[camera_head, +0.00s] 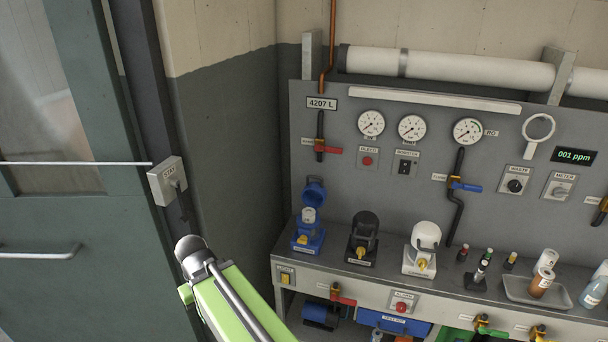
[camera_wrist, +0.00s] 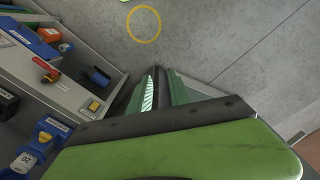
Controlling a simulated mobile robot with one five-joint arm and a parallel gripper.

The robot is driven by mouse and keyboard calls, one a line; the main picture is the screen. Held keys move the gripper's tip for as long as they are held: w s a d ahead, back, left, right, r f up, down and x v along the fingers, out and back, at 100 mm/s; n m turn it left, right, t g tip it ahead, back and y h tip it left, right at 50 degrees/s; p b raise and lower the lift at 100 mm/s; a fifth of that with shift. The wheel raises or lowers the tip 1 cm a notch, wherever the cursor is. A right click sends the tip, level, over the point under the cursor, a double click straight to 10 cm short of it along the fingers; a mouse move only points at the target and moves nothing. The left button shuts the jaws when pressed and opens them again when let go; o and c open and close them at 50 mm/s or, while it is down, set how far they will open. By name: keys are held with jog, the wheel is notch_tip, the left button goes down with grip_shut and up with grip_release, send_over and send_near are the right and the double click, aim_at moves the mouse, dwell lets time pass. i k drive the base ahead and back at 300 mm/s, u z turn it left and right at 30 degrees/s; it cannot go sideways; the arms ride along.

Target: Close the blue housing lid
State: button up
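The blue housing (camera_head: 307,240) stands at the left end of the bench in the head view. Its blue lid (camera_head: 314,190) is raised open above it, with a white cylinder showing between them. A yellow tab is on its front. In the wrist view the blue housing (camera_wrist: 52,130) is at the lower left, partly cut off by the frame edge. My gripper (camera_wrist: 162,85) shows in the wrist view, well to the right of the housing and apart from it. Its fingers look close together, with nothing seen held; the gap is unclear. The gripper is not visible in the head view.
A black housing (camera_head: 363,236) and a white housing (camera_head: 424,244) stand right of the blue one, both with covers down. Bottles and a tray (camera_head: 535,293) are farther right. A grey wall box (camera_head: 167,181) hangs at left. Bare floor lies beside the bench.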

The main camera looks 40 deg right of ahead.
aim_at(314, 195)
jog(key=u, duration=1.8)
jog(key=k, duration=1.3)
jog(key=z, duration=0.85)
jog(key=i, duration=0.95)
jog(key=u, duration=0.1)
